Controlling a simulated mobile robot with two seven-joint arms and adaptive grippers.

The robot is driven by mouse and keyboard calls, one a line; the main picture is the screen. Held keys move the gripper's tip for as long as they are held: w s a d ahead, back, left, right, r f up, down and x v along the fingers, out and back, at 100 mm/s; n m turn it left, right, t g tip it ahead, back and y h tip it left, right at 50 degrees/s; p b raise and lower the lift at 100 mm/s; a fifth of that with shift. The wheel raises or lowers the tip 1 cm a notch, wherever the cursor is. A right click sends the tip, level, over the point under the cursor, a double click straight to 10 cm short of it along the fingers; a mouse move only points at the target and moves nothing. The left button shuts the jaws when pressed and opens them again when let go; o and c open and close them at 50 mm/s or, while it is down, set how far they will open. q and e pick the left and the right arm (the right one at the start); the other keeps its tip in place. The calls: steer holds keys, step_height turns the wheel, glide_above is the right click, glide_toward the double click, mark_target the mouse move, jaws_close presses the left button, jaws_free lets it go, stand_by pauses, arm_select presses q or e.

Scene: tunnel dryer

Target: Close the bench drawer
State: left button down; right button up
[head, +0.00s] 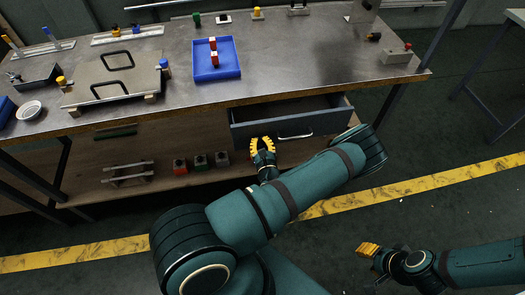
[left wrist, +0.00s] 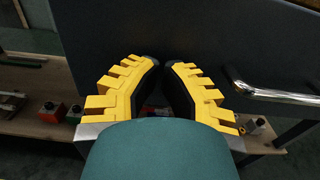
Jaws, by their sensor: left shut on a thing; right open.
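The bench drawer (head: 240,130) stands open under the bench top, its dark inside showing. Its grey front panel fills the upper part of the left wrist view (left wrist: 215,30). The bar handle (head: 296,136) is on the front; it also shows at the right of the left wrist view (left wrist: 285,95). My left gripper (head: 262,144) is at the front, left of the handle and not around it. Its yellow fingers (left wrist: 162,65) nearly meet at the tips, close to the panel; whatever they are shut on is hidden. My right gripper (head: 366,250) is open, low over the floor, away from the drawer.
The bench top (head: 300,65) holds a blue tray (head: 229,72) with red and white pieces, a board with handles (head: 115,80) and a white bowl (head: 29,110). Several small blocks (head: 201,162) stand on the lower shelf. A yellow floor stripe (head: 420,184) crosses in front.

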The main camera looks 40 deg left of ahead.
arm_select(q)
steer(key=shift+w+a, duration=0.15)
steer(key=shift+a, duration=0.05)
steer(key=x, duration=0.8)
steer(key=shift+w+a, duration=0.25)
steer(key=shift+a, duration=0.1)
steer(key=shift+w+a+r, duration=0.1)
steer(key=shift+w+r, duration=0.05)
